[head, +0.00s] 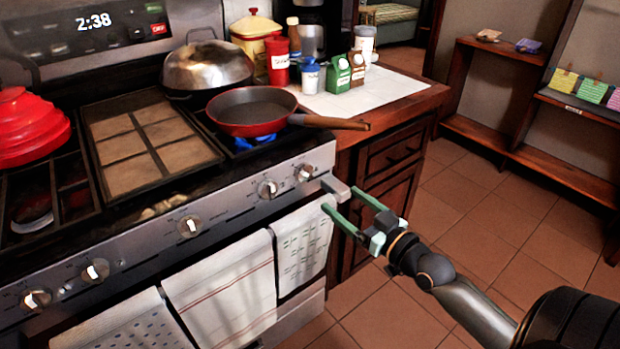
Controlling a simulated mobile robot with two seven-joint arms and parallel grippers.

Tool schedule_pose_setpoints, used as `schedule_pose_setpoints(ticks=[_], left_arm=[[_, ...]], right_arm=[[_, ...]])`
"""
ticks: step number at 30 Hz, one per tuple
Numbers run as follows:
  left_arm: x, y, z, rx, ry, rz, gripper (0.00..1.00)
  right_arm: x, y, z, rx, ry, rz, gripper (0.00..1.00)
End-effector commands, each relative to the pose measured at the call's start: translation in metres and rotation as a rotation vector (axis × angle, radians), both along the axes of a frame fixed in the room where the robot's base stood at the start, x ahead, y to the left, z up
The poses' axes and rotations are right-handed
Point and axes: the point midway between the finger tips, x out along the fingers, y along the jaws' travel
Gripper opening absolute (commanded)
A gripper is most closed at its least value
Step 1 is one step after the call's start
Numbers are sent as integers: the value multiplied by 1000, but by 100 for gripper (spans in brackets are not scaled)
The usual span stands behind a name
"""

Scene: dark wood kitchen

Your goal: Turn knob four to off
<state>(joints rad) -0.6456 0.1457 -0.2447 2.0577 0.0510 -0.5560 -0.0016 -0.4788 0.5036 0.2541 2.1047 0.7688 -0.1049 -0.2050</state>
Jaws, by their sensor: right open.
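A row of several silver knobs runs along the stove's front panel. Counted from the left, the fourth knob (267,188) is near the right end, and another knob (304,172) is to its right. No knob numbers can be read. A blue flame (255,141) burns under the red frying pan (252,110) on the right burner. My right gripper (341,199) has its two green fingers spread, with nothing between them. It is beside the right end of the oven handle (336,187), below and right of the knobs, apart from them. My left gripper is not in view.
Towels (222,290) hang from the oven handle. The pan's wooden handle (335,122) sticks out right over the counter. A domed lid (207,68) and a red pot (30,128) stand on the stove. The tiled floor (500,215) to the right is clear.

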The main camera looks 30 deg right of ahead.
Motion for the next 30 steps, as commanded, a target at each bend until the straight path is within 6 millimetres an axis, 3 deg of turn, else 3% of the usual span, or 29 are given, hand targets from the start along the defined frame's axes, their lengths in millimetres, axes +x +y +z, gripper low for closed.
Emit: schedule_pose_setpoints(ticks=[21,30], left_arm=[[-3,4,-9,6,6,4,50],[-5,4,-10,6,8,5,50]], right_arm=[[99,8,-1,2,1,0,87],[116,10,0,0,2,0,87]])
